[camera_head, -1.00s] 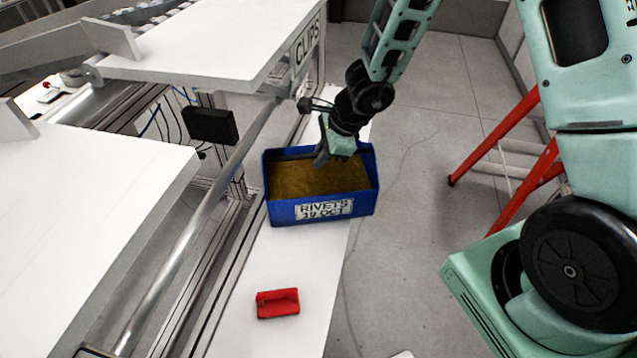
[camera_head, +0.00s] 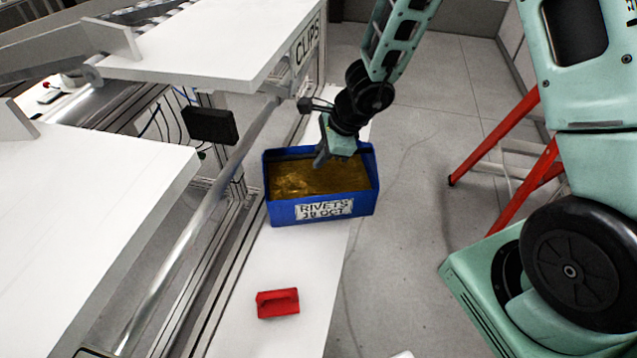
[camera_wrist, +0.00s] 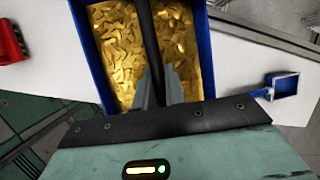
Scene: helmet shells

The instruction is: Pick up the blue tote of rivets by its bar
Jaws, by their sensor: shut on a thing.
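The blue tote (camera_head: 290,214) stands on the narrow white shelf, its front label reading RIVETS. Gold rivets (camera_head: 305,180) fill it; they also show in the wrist view (camera_wrist: 112,45). A dark bar (camera_wrist: 149,40) runs across the top of the tote in the wrist view. My gripper (camera_head: 322,160) reaches down into the tote from above. In the wrist view my gripper's fingers (camera_wrist: 160,88) stand on either side of the bar and are shut on it. The tote looks level; I cannot tell whether it is clear of the shelf.
A red block-like object (camera_head: 278,303) lies on the white shelf (camera_head: 250,335) in front of the tote. A small blue item (camera_wrist: 283,86) is beside the tote in the wrist view. White tables (camera_head: 90,200) stand at left. A red-legged stand (camera_head: 520,165) is at right.

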